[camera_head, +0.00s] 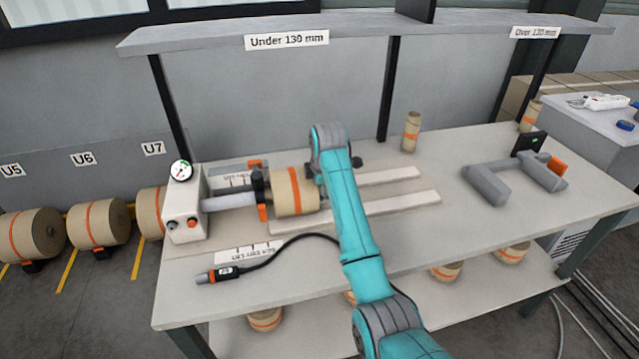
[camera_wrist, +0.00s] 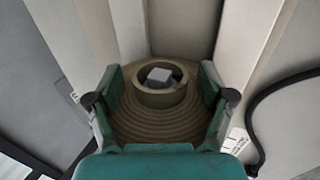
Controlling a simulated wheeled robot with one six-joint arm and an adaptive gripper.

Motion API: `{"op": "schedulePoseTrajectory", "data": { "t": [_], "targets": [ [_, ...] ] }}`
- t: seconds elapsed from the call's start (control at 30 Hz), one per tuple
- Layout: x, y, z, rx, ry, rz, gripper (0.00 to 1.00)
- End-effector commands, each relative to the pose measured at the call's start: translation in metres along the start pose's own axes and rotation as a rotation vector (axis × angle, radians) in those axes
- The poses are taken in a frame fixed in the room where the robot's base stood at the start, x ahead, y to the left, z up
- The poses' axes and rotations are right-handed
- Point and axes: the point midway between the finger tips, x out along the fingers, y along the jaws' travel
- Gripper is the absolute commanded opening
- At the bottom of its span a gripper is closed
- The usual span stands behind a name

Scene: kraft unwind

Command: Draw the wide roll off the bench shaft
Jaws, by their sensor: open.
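The wide kraft roll (camera_head: 292,193), tan with an orange band, sits on the grey bench shaft (camera_head: 229,201), which comes out of the white unit at the left of the bench. In the wrist view, the roll's ringed end face (camera_wrist: 158,122) is straight ahead, with the shaft's squared tip (camera_wrist: 160,75) inside its core. My gripper (camera_wrist: 160,98) is open, one finger on each side of the roll's end. I cannot tell whether the fingers touch the roll. In the head view, my arm hides most of the gripper at the roll's right end.
Two pale rails (camera_head: 360,212) run along the bench under and right of the roll. A black cable with a plug (camera_head: 220,273) lies in front. A small roll (camera_head: 411,132) stands at the back, and a grey cradle (camera_head: 515,178) is at right. An overhead shelf (camera_head: 350,32) spans the back.

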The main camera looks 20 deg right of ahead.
Motion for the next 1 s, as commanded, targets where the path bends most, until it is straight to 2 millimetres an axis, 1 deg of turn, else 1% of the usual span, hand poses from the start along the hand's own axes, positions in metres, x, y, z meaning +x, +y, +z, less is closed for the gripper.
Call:
{"op": "schedulePoseTrajectory", "data": {
  "t": [0.2, 0.23, 0.27, 0.3, 0.37, 0.4, 0.47, 0.5, 0.53, 0.6, 0.63, 0.67, 0.7, 0.77, 0.8, 1.0],
  "targets": [
    [0.0003, -0.0001, 0.0000, 0.000, 0.000, 0.000, 0.81],
    [0.0003, -0.0001, 0.0000, 0.000, 0.000, 0.000, 0.76],
    [0.0002, -0.0001, 0.0000, 0.000, 0.000, 0.000, 0.69],
    [0.0002, -0.0001, 0.0000, 0.000, 0.000, 0.000, 0.59],
    [0.0002, -0.0001, 0.0000, 0.000, 0.000, 0.000, 0.44],
    [0.0002, -0.0001, 0.0000, 0.000, 0.000, 0.000, 0.34],
    [0.0002, -0.0002, 0.0000, 0.000, 0.000, 0.000, 0.19],
    [0.0002, -0.0001, 0.0000, 0.000, 0.000, 0.000, 0.09],
    [0.0002, -0.0002, 0.0000, 0.000, 0.000, 0.000, 0.01],
    [0.0002, -0.0002, 0.0000, 0.000, 0.000, 0.000, 0.00],
    [0.0002, -0.0002, 0.0000, 0.000, 0.000, 0.000, 0.46],
    [0.0002, -0.0002, 0.0000, 0.000, 0.000, 0.000, 0.39],
    [0.0002, -0.0002, 0.0000, 0.000, 0.000, 0.000, 0.29],
    [0.0002, -0.0002, 0.0000, 0.000, 0.000, 0.000, 0.14],
    [0.0002, -0.0002, 0.0000, 0.000, 0.000, -0.001, 0.04],
    [0.0002, -0.0002, 0.0026, 0.000, 0.000, -0.001, 0.03]
  ]
}}
